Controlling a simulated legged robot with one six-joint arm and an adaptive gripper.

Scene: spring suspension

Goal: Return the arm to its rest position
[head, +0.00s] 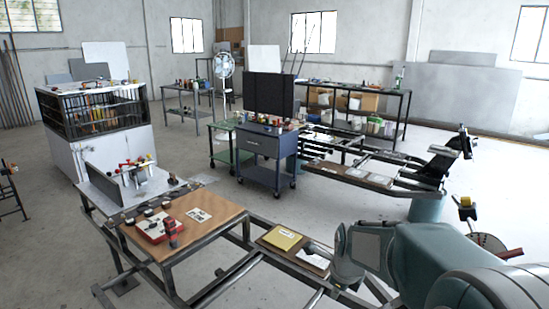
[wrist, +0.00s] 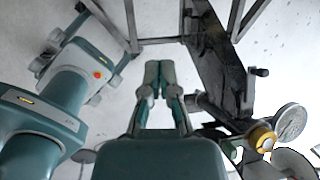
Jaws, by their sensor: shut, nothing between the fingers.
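My gripper (wrist: 158,68) shows in the middle of the wrist view. Its two teal fingers are together with nothing between them, above the pale floor. Teal links of my own arm fill the left of the wrist view, folded close beside the gripper. In the head view my teal arm crosses the lower right foreground. I cannot make out the gripper's fingers there.
A dark metal frame (wrist: 222,60) runs close to the gripper's right, with a round dial-like part (wrist: 290,122) and a yellow part (wrist: 262,138). The head view shows a wood-topped bench (head: 222,206), a blue cart (head: 262,165) and open floor between.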

